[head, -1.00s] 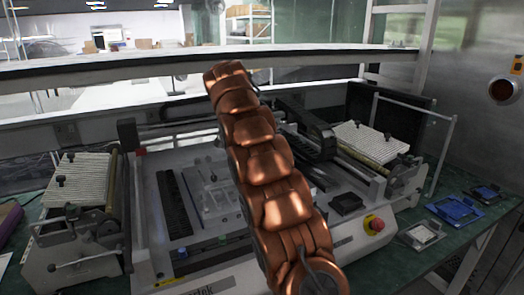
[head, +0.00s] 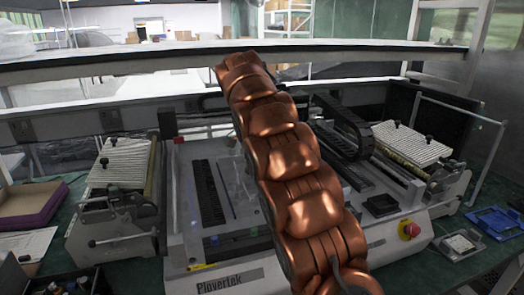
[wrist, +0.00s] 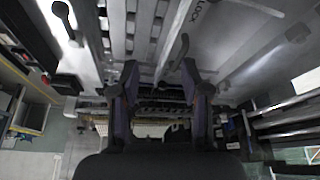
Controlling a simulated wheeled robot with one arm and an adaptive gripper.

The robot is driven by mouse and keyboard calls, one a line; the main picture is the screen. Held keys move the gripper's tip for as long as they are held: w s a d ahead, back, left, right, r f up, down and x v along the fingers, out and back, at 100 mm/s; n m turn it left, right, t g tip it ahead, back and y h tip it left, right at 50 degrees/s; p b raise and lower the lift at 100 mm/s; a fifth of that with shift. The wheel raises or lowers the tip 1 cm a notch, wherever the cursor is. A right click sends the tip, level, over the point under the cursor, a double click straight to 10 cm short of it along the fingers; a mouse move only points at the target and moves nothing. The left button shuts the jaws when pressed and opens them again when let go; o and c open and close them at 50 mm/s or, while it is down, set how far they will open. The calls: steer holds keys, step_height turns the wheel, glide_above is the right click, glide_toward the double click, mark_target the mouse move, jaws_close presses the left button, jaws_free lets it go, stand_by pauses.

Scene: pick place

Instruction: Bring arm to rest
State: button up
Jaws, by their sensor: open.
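My gripper (wrist: 158,68) shows in the wrist view with its two dark fingers apart and nothing visible between them. It is out of sight in the head view, where my copper-coloured arm rises across the middle. The arm stands in front of a grey benchtop machine (head: 225,281) lettered "Plovertek" and hides part of it. In the wrist view, grey metal surfaces with slots and bars lie beyond the fingers; I cannot tell which part of the room they are.
Ribbed feeder units stand left (head: 122,163) and right (head: 413,144) of the machine. A red stop button (head: 410,229) is at its front right. A purple tray (head: 30,204) lies far left. Blue holders (head: 493,221) lie at right. A white shelf beam (head: 150,62) runs behind.

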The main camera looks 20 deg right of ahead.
steer(key=s+a+f+n+g+y+p, duration=0.1)
steer(key=s+a+n+p, duration=0.2)
steer(key=s, duration=1.2)
steer(key=s+a+f+n+y+p, duration=0.2)
steer(key=s+a+n, duration=0.4)
steer(key=s, duration=0.9)
steer(key=s+a+f+n+g+y+p, duration=0.1)
steer(key=s+a+n+p, duration=0.3)
steer(key=s, duration=1.1)
steer(key=n, duration=0.3)
steer(key=shift+s+a+f+g, duration=0.3)
steer(key=shift+a, duration=0.1)
steer(key=shift+s, duration=0.1)
steer(key=shift+c, duration=0.4)
